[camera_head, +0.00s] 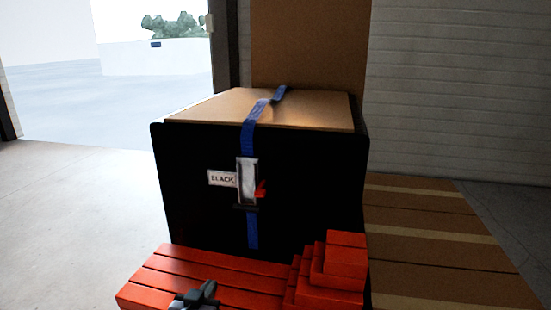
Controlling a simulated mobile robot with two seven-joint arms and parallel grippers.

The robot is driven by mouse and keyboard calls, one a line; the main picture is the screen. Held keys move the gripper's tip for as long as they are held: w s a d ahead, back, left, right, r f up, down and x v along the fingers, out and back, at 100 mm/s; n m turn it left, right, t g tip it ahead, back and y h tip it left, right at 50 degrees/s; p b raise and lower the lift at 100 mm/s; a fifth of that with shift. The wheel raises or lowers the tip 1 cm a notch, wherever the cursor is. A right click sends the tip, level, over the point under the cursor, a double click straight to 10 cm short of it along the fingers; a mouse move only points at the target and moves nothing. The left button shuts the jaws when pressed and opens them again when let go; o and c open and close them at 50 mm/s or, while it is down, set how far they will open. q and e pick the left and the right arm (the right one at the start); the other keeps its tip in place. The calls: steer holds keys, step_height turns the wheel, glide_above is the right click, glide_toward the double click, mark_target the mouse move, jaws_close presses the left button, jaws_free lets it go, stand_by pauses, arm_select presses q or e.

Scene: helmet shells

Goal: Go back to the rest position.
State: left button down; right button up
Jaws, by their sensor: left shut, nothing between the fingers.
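My left gripper (200,295) shows at the bottom edge, dark grey and partly cut off by the frame. Its fingers are shut with nothing between them. It is in front of the red slatted surface (215,270), apart from the strapped box behind. My right gripper is not in view.
A black box (190,220) with a cardboard top (205,108) stands in the middle. A blue strap (252,230) with a metal buckle (246,180) and a "SLACK" label (221,178) crosses it. Red stepped blocks (345,255) are front right. Floor at left is clear.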

arm_select(q)
steer(key=s+a+f+g+y, duration=0.1)
steer(key=s+a+f+g, duration=0.15)
steer(key=s, duration=0.55)
steer(key=s+a+f+g, duration=0.2)
steer(key=s+f+g, duration=0.15)
steer(key=s, duration=0.55)
steer(key=s+a+r+g, duration=0.2)
steer(key=s+g, duration=0.4)
steer(key=s, duration=1.2)
steer(key=w+d+f+m+t+h, duration=0.1)
steer(key=w+d+f+t+h, duration=0.1)
steer(key=w+d+f+t, duration=0.45)
steer(key=a+r+p, duration=0.2)
steer(key=r+p, duration=0.6)
steer(key=p, duration=0.1)
steer(key=a+r+p, duration=0.1)
steer(key=r+p, duration=0.8)
steer(key=p, duration=0.1)
steer(key=shift+a+t, duration=0.35)
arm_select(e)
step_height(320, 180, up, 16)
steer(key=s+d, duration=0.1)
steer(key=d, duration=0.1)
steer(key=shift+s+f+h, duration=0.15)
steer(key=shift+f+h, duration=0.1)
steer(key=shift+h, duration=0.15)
